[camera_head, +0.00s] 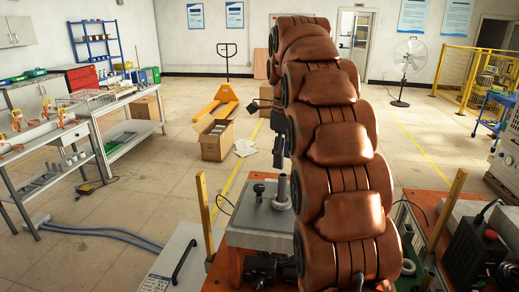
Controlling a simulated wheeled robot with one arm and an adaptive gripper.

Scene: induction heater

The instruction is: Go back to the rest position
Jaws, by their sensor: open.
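My brown arm rises through the right middle of the view and hides much of what is behind it. My gripper (279,155) shows only in part, as dark pieces at the left side of the arm, pointing down. It is open, and I see nothing held in it. Below it stands a grey machine with a flat metal top (258,218). An upright metal cylinder (282,188) and a dark knob (259,190) are on that top. The gripper appears above the cylinder; the exact gap is unclear.
Yellow posts (204,215) flank the machine. A workbench (60,130) with tools stands at left. An open cardboard box (213,141), a yellow pallet truck (218,103) and a fan (406,62) are behind. Blue hoses (110,235) lie on the floor. Open floor lies left of the machine.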

